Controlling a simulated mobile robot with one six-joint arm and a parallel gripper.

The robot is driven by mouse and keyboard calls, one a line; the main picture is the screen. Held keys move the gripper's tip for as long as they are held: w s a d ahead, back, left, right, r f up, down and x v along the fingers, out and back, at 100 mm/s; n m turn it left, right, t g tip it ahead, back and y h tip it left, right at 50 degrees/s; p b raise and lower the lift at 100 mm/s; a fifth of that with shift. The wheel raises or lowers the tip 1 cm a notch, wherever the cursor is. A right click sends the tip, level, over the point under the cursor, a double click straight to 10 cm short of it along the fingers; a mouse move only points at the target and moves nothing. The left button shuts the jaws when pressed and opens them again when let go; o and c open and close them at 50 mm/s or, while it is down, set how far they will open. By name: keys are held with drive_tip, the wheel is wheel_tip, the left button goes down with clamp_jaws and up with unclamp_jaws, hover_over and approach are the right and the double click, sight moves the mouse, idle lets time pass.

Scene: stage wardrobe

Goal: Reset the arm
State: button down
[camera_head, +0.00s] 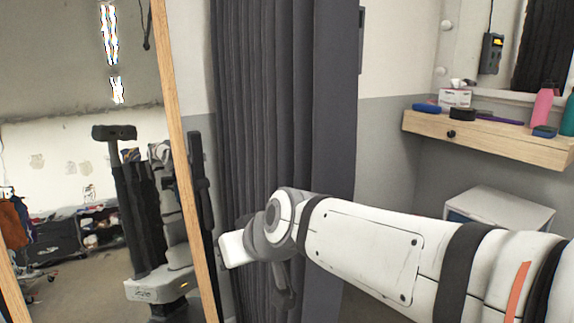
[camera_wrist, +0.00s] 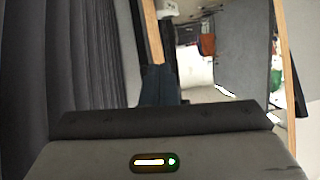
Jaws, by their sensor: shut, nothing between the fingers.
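My white arm reaches in from the right in the head view, and its wrist end is in front of the dark grey curtain (camera_head: 265,100). In the wrist view my gripper (camera_wrist: 160,84) shows as two dark fingers close together beyond the grey gripper housing. It is shut and holds nothing. The fingers point towards a wooden frame edge, with the curtain to their left. In the head view the fingers are hard to make out behind the wrist.
A wood-framed mirror (camera_head: 180,150) stands at the left and reflects my own body and the room. At the right are a wooden shelf (camera_head: 490,138) with a pink bottle (camera_head: 543,105) and small items, and a white cabinet (camera_head: 500,208) below.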

drive_tip(key=s+d+r+m+g+h+p, duration=0.1)
drive_tip(key=s+d+r+p, duration=0.3)
drive_tip(key=d+p, duration=0.4)
drive_tip(key=s+d+r+m+g+h+p, duration=0.1)
drive_tip(key=s+d+r+m+h+p, duration=0.2)
drive_tip(key=d+r+p, duration=0.3)
drive_tip(key=s+d+r+m+g+h+p, duration=0.2)
drive_tip(key=s+d+r+p, duration=0.2)
drive_tip(key=d+p, duration=0.6)
drive_tip(key=p, duration=0.3)
drive_tip(key=shift+s+r+m, duration=0.3)
drive_tip(key=shift+s+r, duration=0.05)
drive_tip(key=shift+r, duration=0.05)
